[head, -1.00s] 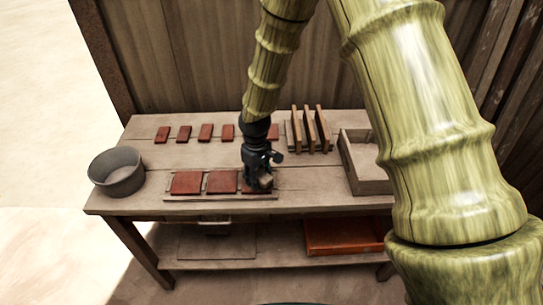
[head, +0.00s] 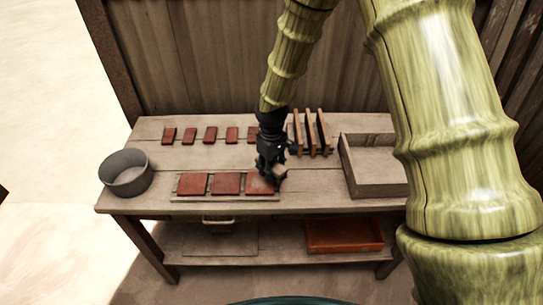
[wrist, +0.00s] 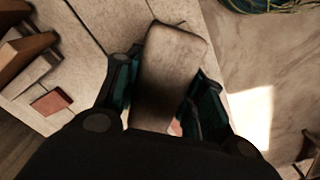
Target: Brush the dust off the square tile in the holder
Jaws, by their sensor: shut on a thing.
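The holder (head: 225,199) is a low wooden rack near the table's front edge. It carries three red-brown tiles in a row: a left tile (head: 192,184), a middle tile (head: 227,183) and a right tile (head: 257,184). I cannot tell surely which is the square one, and dust is too fine to see. My gripper (head: 274,172) is at the right tile's back right corner, pointing down. It is shut on a grey-brown block, likely the brush (wrist: 172,62), gripped between both fingers in the wrist view. Whether the block touches the tile is unclear.
Several small red tiles (head: 210,135) lie in a row at the back. Upright wooden slabs (head: 323,131) stand behind my gripper. An open wooden box (head: 378,185) is at right, a round grey bowl (head: 126,180) at left. An orange tray (head: 343,236) sits on the lower shelf.

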